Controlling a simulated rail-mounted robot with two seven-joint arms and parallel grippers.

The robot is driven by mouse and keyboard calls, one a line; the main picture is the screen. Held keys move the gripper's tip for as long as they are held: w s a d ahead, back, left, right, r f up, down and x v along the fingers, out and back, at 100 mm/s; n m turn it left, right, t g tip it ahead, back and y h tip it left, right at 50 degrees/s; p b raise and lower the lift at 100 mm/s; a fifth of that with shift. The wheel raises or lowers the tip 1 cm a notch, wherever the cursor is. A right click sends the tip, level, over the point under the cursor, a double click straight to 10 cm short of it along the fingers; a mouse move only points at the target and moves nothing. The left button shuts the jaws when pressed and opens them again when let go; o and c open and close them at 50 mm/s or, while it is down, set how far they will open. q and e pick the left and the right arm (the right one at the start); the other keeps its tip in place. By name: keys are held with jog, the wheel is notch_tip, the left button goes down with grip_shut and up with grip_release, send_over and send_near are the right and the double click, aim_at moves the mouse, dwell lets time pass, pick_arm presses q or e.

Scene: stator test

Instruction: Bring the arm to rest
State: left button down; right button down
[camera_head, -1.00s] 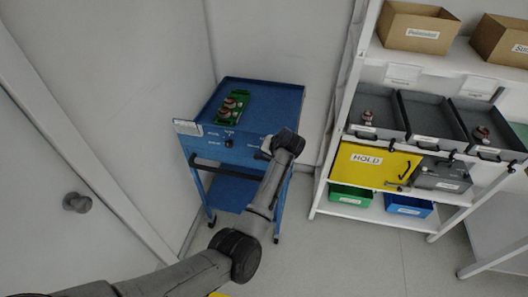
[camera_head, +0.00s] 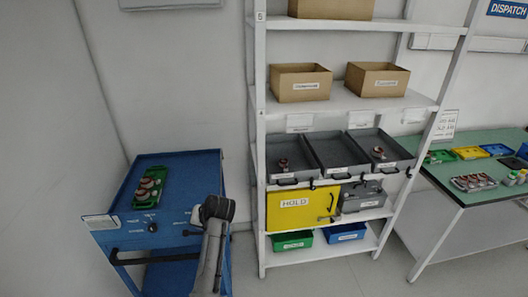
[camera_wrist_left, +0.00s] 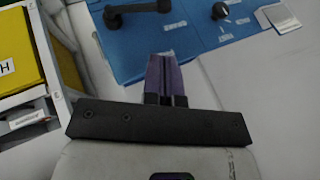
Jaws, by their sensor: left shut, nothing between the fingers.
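My left arm (camera_head: 211,250) rises from the bottom of the head view in front of the blue cart, its dark wrist end near the cart's right front corner. In the left wrist view, my left gripper (camera_wrist_left: 163,58) has its purple fingers together with nothing between them. They point toward the front of the blue cart (camera_wrist_left: 205,22), and I cannot tell how close they are. The fingers cannot be made out in the head view. My right arm and gripper are not in view.
The blue cart (camera_head: 195,172) carries a green tray (camera_head: 148,204) with copper-coloured parts. A white shelf rack (camera_head: 259,165) stands to its right, with grey trays, cardboard boxes and a yellow HOLD bin (camera_head: 285,215). A green-topped table (camera_head: 470,205) is at the far right. Some floor shows in front of the rack.

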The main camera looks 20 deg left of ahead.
pick_arm(q)
jog(key=d+r+t+h, duration=0.35)
jog(key=r+t, duration=0.25)
jog(key=r, duration=0.7)
jog(key=s+d+r+m+t+h, duration=0.1)
jog(key=s+d+r+t, duration=0.1)
jog(key=s+d+t, duration=0.3)
jog(key=s+d+f+m+g+h, duration=0.1)
jog(key=s+d+f+m+g, duration=0.15)
jog(key=s+f, duration=0.85)
jog(key=s+d+f+m+g+h, duration=0.15)
jog(key=s+f+g, duration=0.25)
jog(key=s+f, duration=0.75)
jog(key=s+d+f+m+g, duration=0.15)
jog(key=s+f+g, duration=0.3)
jog(key=s, duration=1.15)
notch_tip(320, 180, up, 28)
jog(key=t+p, duration=0.1)
jog(key=p, duration=2.7)
jog(key=shift+w+d+n, duration=0.3)
jog(key=shift+d+n, duration=0.05)
